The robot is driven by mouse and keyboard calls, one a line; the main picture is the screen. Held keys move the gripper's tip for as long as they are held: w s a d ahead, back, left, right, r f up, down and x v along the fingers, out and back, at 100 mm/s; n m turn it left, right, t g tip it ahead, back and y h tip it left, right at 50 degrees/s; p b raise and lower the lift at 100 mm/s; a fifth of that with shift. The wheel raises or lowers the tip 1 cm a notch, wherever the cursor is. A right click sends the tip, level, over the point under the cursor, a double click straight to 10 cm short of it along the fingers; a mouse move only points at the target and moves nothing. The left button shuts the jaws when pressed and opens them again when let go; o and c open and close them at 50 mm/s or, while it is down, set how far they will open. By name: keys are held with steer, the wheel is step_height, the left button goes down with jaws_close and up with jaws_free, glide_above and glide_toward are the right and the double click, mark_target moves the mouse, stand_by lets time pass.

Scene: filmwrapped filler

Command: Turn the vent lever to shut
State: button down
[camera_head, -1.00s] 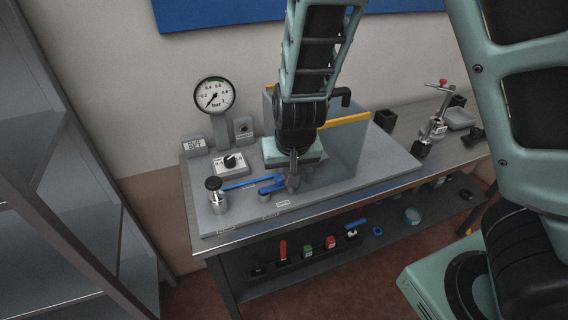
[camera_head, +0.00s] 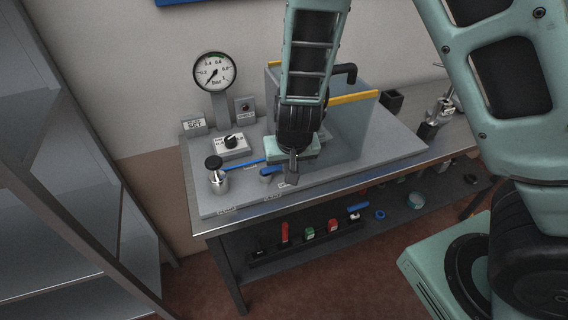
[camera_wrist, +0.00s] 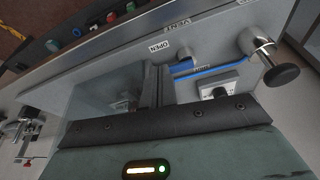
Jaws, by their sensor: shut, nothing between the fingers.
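The vent lever is a short blue handle (camera_head: 270,171) on the grey bench plate. My gripper (camera_head: 292,180) is beside its right end, pointing down, and partly covers it in the head view. In the wrist view, the blue handle (camera_wrist: 182,65) lies just right of my fingers (camera_wrist: 156,88), near labels reading OPEN and VENT. My fingers are shut and empty; whether they touch the lever I cannot tell. A longer blue bar (camera_wrist: 215,72) runs beside the handle to a metal fitting with a black knob (camera_head: 214,163).
A pressure gauge (camera_head: 214,73) and a rotary switch box (camera_head: 231,145) stand behind. A grey box with a yellow edge (camera_head: 352,98) stands close right of my gripper. The lower shelf (camera_head: 345,236) holds small items. A grey rack (camera_head: 50,150) stands at left.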

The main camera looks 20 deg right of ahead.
steer(key=w+f, duration=0.1)
steer(key=w, duration=0.1)
steer(key=w+f+p, duration=0.1)
steer(key=shift+w+d+f, duration=0.4)
steer(key=shift+w+f, duration=0.1)
steer(key=shift+w, duration=0.35)
steer(key=shift+w, duration=0.1)
